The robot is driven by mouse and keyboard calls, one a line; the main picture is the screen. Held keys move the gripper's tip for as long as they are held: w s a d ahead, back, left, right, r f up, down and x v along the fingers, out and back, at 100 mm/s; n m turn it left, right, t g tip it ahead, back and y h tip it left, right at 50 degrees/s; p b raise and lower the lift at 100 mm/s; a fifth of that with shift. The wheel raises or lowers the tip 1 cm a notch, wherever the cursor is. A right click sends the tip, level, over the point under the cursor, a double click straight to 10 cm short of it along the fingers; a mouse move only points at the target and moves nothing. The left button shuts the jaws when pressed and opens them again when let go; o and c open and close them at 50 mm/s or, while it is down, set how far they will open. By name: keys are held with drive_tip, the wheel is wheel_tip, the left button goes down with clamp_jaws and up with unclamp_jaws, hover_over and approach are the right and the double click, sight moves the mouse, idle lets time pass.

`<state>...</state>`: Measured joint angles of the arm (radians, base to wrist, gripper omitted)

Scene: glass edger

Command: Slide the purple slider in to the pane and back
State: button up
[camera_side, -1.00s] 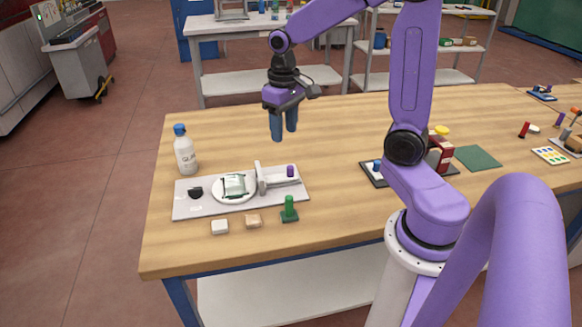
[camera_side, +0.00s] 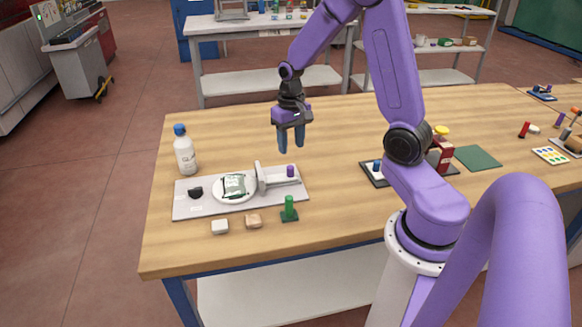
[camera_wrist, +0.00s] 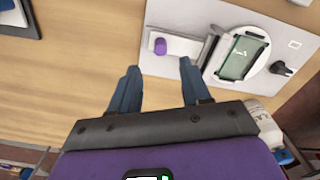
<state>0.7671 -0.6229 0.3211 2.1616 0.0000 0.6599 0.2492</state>
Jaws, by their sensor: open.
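The purple slider (camera_side: 291,171) stands upright on a light rail at the right part of the white base plate (camera_side: 205,209). In the wrist view the slider (camera_wrist: 160,46) shows near the top middle. The pane (camera_side: 235,185), greenish and clear, lies on a round white disc left of the slider, with an upright white plate (camera_side: 260,178) between them. The pane (camera_wrist: 240,57) also shows in the wrist view. My gripper (camera_side: 291,146) is open and empty, above the table behind the slider, its blue fingers pointing down. In the wrist view my gripper's fingers (camera_wrist: 158,92) are apart, with bare table between them.
A white bottle with a blue cap (camera_side: 184,150) stands behind the plate's left end. In front are a white block (camera_side: 220,226), a tan block (camera_side: 253,221) and a green peg on a base (camera_side: 289,209). A dark tray (camera_side: 378,172) lies to the right.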

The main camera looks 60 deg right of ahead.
sight(291, 168)
wheel_tip(291, 168, down, 9)
drive_tip(key=shift+r, duration=0.1)
idle(0.3)
clamp_jaws()
